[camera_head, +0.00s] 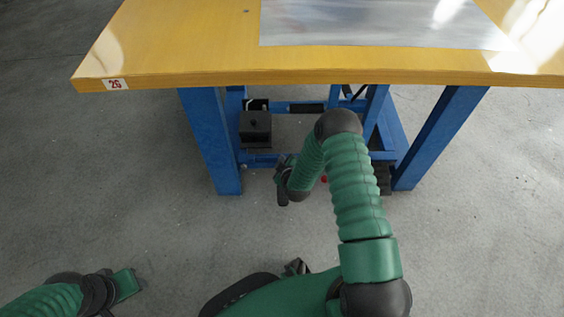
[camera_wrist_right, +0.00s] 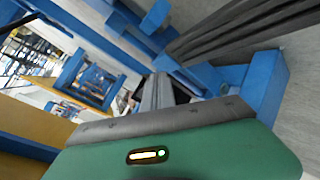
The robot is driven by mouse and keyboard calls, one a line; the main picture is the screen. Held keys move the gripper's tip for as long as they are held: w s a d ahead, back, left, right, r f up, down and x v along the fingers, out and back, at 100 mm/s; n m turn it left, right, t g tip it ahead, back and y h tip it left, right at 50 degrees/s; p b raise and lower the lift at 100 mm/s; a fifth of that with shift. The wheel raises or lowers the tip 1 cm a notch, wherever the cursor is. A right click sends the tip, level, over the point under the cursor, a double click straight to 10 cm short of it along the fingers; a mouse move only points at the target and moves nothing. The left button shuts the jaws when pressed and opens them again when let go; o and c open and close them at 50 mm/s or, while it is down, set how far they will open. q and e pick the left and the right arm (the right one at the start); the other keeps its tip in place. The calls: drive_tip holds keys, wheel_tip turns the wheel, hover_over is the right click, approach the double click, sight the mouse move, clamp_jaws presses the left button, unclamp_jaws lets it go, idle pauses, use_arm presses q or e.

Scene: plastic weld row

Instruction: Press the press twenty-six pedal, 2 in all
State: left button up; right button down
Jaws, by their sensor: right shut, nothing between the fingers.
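The yellow-topped bench (camera_head: 180,50) carries a small "26" label (camera_head: 115,84) at its left front corner. My right arm reaches down to the bench's underside, and my right gripper (camera_head: 283,190) is low between the blue legs, shut and empty. Its shut dark fingers show in the right wrist view (camera_wrist_right: 160,92). A black ribbed part (camera_head: 384,178) is low by the right leg, partly behind my arm. I cannot tell for sure whether it is the pedal. Contact with a pedal is not visible. My left gripper (camera_head: 125,285) is at the bottom left, its jaws unclear.
Blue legs (camera_head: 212,140) and (camera_head: 440,135) frame the space under the bench. A black box (camera_head: 255,130) sits there on the left. A grey metal sheet (camera_head: 375,25) lies on the bench top. The grey floor in front is clear.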

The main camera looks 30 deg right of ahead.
drive_tip(key=shift+w+f, duration=0.1)
drive_tip(key=shift+f, duration=0.2)
drive_tip(key=shift+d+f+b, duration=0.1)
drive_tip(key=shift+f+b, duration=0.2)
drive_tip(key=shift+b, duration=0.05)
idle(0.3)
